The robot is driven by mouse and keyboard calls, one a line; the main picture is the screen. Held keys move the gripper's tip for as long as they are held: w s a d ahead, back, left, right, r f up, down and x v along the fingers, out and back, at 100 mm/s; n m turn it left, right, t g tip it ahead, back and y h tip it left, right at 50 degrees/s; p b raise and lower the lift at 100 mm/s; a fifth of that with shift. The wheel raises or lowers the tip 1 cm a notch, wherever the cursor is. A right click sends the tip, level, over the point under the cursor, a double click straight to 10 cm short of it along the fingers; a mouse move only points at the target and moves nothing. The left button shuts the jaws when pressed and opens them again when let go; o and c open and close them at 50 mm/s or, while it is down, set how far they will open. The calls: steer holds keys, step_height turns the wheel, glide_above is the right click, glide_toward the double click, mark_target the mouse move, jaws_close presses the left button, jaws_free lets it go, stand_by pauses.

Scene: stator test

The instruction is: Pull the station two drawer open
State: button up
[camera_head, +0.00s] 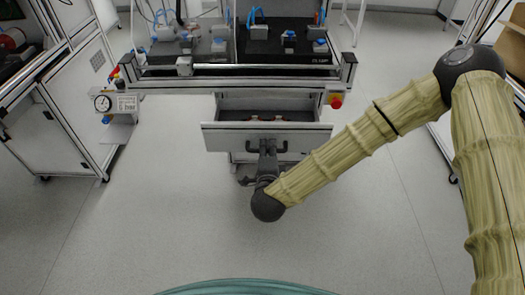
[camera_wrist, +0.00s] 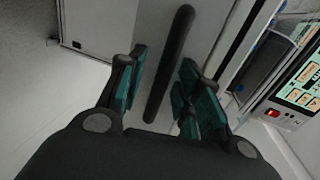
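The station two drawer (camera_head: 225,138) is under the middle bench in the head view. It stands pulled out part way, and its inside shows with some small items in it. Its dark bar handle (camera_head: 284,148) is on the front panel. My gripper (camera_head: 267,150) is at the handle in the head view, where its fingers are hard to make out. In the wrist view, my gripper (camera_wrist: 163,62) is open, with teal pads on both sides of the black handle (camera_wrist: 172,62). Gaps show between the pads and the handle, so it does not look gripped.
The bench top (camera_head: 290,40) above the drawer carries dark plates with blue-topped fixtures. A red button (camera_head: 336,101) is at its right front corner, and a gauge (camera_head: 102,103) at the left. A control panel (camera_wrist: 300,90) shows in the wrist view. The floor in front is clear.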

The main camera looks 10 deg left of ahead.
steer(key=v, duration=1.2)
stand_by(0.4)
steer(key=s+d+f+n+g+p, duration=0.3)
steer(key=s+d+f+n+g, duration=0.15)
steer(key=d+f, duration=0.2)
steer(key=s+d+f+n+g+p, duration=0.3)
steer(key=s+d+f+n, duration=0.15)
steer(key=f, duration=0.35)
steer(key=s+d+f+n+g+h+p, duration=0.2)
steer(key=s+d, duration=0.5)
steer(key=d, duration=0.4)
steer(key=s+d+f+n+g+h+p, duration=0.1)
steer(key=s+d+g, duration=0.4)
steer(key=d, duration=0.6)
steer(key=s+f+n, duration=0.1)
steer(key=s+n, duration=0.1)
steer(key=shift+s+d+f+n+g+h+p, duration=0.15)
steer(key=shift+s+d+n+g+h+p, duration=0.1)
steer(key=shift+d+n+g+h+p, duration=0.15)
